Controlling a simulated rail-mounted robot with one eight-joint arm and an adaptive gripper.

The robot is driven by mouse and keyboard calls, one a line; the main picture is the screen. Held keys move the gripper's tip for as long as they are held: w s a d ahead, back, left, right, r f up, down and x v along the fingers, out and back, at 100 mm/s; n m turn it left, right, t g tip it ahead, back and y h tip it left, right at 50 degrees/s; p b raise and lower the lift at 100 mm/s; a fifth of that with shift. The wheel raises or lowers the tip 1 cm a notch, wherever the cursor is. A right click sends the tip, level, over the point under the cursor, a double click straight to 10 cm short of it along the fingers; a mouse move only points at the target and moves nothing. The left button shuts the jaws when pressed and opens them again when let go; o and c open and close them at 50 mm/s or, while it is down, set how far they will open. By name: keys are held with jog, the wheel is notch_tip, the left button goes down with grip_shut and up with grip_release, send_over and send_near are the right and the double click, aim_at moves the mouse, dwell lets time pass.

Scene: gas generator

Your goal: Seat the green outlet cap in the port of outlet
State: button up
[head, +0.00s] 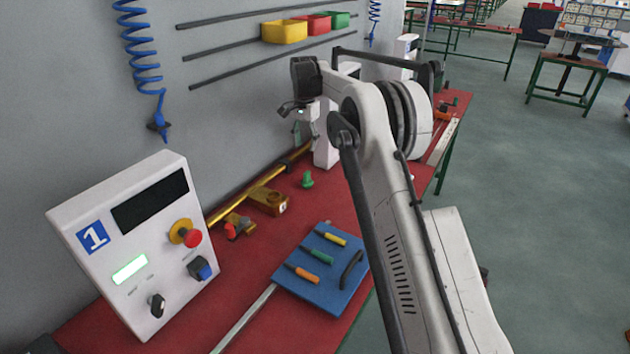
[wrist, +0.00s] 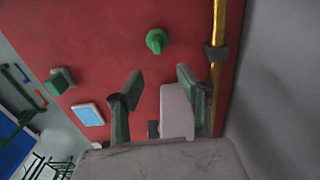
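The green outlet cap (head: 307,179) stands upright on the red table, beside the brass pipe line. It also shows in the wrist view (wrist: 156,42), beyond my fingertips. A brass block (head: 268,200) with a small white mark sits on the line, to the left of the cap; I cannot tell for sure whether it is the outlet, and its port is not clear. My gripper (head: 304,132) is above the table, behind the cap and apart from it. In the wrist view my gripper (wrist: 159,80) has its two fingers spread with nothing held between them.
A brass pipe (wrist: 217,75) runs along the wall side. A red-handled valve (head: 232,230) sits left of the block. A blue tray (head: 325,298) with several tools lies in front. A white control panel (head: 135,250) stands at left. A white post (head: 325,150) is close to my gripper.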

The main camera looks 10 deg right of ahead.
aim_at(307, 172)
notch_tip(307, 172, down, 8)
jog(key=shift+f, duration=0.1)
jog(key=shift+s+f+p, duration=0.2)
jog(key=shift+f+p, duration=0.05)
jog(key=shift+f, duration=1.05)
jog(key=shift+s+f+p, duration=0.15)
jog(key=shift+f+p, duration=0.1)
jog(key=shift+f, duration=1)
grip_shut()
